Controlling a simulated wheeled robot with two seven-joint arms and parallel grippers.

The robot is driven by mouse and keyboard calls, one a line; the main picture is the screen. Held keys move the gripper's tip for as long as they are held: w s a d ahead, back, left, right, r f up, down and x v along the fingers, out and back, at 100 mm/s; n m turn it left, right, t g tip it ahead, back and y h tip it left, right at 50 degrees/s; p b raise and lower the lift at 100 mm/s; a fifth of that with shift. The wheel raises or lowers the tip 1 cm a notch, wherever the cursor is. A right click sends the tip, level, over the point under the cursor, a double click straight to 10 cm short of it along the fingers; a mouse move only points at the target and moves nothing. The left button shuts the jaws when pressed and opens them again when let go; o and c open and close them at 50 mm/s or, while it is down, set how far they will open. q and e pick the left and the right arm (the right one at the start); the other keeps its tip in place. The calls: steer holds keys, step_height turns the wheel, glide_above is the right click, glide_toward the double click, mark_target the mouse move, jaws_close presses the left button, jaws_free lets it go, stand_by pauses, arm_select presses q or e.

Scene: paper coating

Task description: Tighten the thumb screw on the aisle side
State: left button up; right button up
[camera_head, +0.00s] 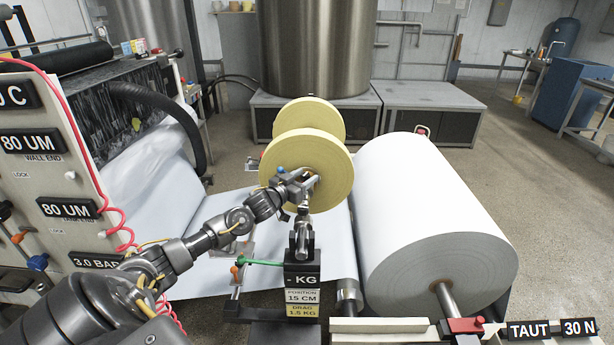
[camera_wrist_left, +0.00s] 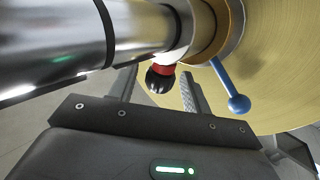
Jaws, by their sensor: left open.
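A black ribbed knob with a red collar (camera_wrist_left: 160,78), which looks like the thumb screw, sits below a shiny metal shaft (camera_wrist_left: 120,35) in the left wrist view. My left gripper (camera_wrist_left: 159,72) is open, with one finger on each side of the knob in that view. I cannot tell whether either finger touches it. In the head view my left gripper (camera_head: 300,186) is in front of the nearer yellow roll (camera_head: 325,165) and hides the knob there. My right gripper is not in view.
A blue ball-ended lever (camera_wrist_left: 236,100) sticks out right of the knob, close to my right-hand finger in that view. A post with a "KG" display (camera_head: 303,280) stands below the gripper. A big white paper roll (camera_head: 430,220) is to the right, coating machine panels (camera_head: 60,150) to the left.

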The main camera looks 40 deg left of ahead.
arm_select(q)
steer(key=shift+w, duration=0.45)
steer(key=c, duration=0.9)
steer(key=shift+a+m+h, duration=0.1)
steer(key=shift+m+h, duration=0.2)
steer(key=shift+h, duration=0.2)
steer(key=shift+c, duration=0.3)
steer(key=m+h+b, duration=0.1)
steer(key=h+b, duration=0.1)
steer(key=m+g+h+b, duration=0.1)
steer(key=m+h+b, duration=0.1)
steer(key=h, duration=0.1)
steer(key=shift+f+m, duration=0.15)
steer(key=shift+m, duration=0.15)
steer(key=shift+m+g+h, duration=0.3)
steer(key=shift+h, duration=0.4)
